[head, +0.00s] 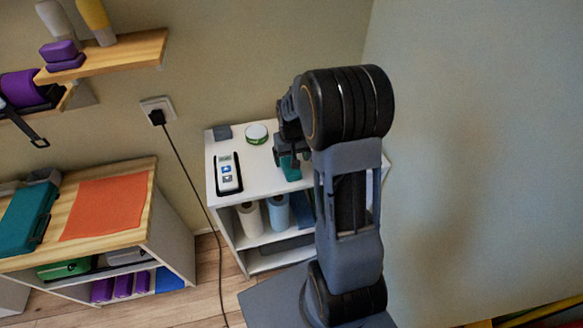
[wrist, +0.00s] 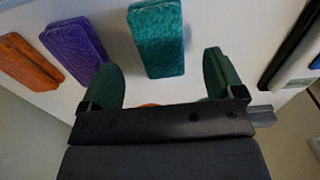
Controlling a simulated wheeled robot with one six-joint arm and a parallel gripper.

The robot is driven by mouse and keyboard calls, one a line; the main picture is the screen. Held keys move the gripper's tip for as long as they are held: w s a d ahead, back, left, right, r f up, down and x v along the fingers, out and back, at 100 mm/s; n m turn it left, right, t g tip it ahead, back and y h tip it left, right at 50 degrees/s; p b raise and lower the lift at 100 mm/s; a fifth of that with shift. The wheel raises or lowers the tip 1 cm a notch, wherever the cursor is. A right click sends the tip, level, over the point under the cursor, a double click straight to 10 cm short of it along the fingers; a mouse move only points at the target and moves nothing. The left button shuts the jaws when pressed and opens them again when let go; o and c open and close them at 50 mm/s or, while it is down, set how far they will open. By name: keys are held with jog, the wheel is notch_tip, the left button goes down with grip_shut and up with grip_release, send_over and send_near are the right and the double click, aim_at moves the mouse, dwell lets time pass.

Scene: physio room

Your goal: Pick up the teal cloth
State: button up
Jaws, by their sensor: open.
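The teal cloth (wrist: 158,38) is a folded, textured block lying on a white surface in the wrist view. In the head view a small part of teal cloth (head: 291,169) shows on the white cabinet top, mostly hidden by my arm. My gripper (wrist: 160,78) is open and empty. Its two green-padded fingers stand apart at the near end of the teal cloth, one to each side, and the cloth lies beyond them. In the head view my gripper (head: 287,156) is over the cabinet top, partly hidden behind my arm.
A purple cloth (wrist: 73,50) and an orange cloth (wrist: 29,61) lie left of the teal one. A handheld device (head: 228,174) and a green-white round tin (head: 256,134) stand on the white cabinet (head: 240,199). A wall (head: 480,150) is close on the right.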

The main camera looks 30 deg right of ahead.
jog(key=shift+w+f+p, duration=0.15)
jog(key=shift+f+p, duration=0.2)
jog(key=shift+f, duration=1.95)
jog(key=c, duration=1)
jog(key=shift+r, duration=0.1)
jog(key=shift+r, duration=0.55)
jog(key=s+a+r+b, duration=0.1)
jog(key=s+a+r, duration=0.1)
jog(key=a+r, duration=0.2)
jog(key=s+a+r+b, duration=0.1)
jog(key=s+a+r, duration=0.2)
jog(key=a+r, duration=0.1)
jog(key=s+a+r, duration=0.2)
jog(key=a+r, duration=0.1)
jog(key=shift+s+a+r+b, duration=0.4)
